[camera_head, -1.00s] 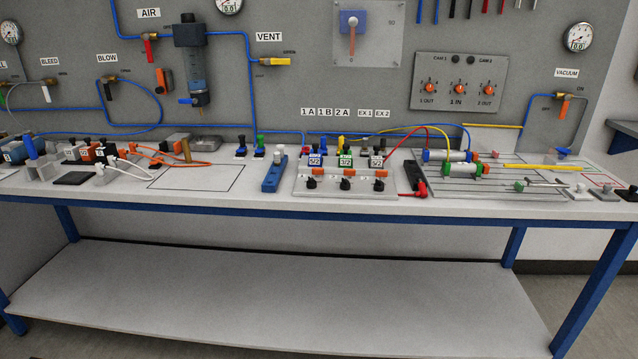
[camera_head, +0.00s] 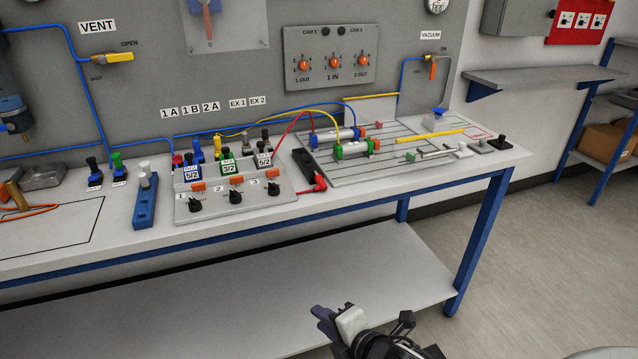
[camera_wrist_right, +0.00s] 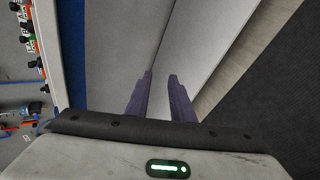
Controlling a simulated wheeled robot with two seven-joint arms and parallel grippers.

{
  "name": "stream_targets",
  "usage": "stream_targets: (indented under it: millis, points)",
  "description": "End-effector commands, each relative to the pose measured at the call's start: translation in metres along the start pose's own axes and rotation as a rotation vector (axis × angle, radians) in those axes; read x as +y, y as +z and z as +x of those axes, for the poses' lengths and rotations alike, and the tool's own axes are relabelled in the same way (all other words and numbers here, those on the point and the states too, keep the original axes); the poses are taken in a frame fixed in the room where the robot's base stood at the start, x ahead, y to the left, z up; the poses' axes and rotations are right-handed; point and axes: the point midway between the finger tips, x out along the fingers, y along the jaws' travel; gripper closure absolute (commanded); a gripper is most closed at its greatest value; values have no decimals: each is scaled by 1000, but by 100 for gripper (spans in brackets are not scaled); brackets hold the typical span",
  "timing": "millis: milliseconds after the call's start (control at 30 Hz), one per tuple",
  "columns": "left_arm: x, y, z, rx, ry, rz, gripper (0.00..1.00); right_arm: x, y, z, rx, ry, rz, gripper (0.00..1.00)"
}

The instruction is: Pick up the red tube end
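A red tube end (camera_head: 319,186) lies on the bench top near the front edge, just right of the valve panel. It sits at the near end of a black block (camera_head: 306,163). A red tube (camera_head: 290,128) arcs from the valves toward the cylinders; whether it joins that end I cannot tell. My right gripper (camera_head: 322,318) is below and in front of the bench, at the bottom of the head view, well apart from the tube end. In the right wrist view its two purple fingers (camera_wrist_right: 160,78) stand apart with nothing between them. My left gripper is not in view.
The valve panel (camera_head: 232,205) with black knobs stands left of the tube end. Cylinders (camera_head: 338,135) lie on a slotted plate behind it, to the right. The bench's lower shelf (camera_head: 260,300) is bare. A blue bench leg (camera_head: 480,240) stands right of my gripper.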

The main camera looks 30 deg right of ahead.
Motion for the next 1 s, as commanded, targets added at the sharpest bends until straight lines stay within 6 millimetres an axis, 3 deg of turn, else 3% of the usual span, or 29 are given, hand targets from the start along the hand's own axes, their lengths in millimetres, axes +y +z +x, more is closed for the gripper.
stream_targets:
  millis: [33, 200, 300, 400, 600, 800, 1000]
  points:
    - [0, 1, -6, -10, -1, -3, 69, 40, 21, 2, -44, 49, -211, 79]
    - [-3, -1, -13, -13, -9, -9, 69, 138, 79, 1, -234, 119, -856, 79]
    - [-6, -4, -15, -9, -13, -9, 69, 181, 103, -5, -337, 119, -1118, 79]
    - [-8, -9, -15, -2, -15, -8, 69, 208, 118, -11, -410, 109, -1285, 79]
    - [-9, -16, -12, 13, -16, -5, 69, 230, 131, -2, -461, 95, -1392, 79]
    - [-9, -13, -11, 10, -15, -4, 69, 238, 139, 25, -459, 93, -1391, 79]
    - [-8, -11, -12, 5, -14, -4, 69, 243, 142, 38, -457, 94, -1389, 79]
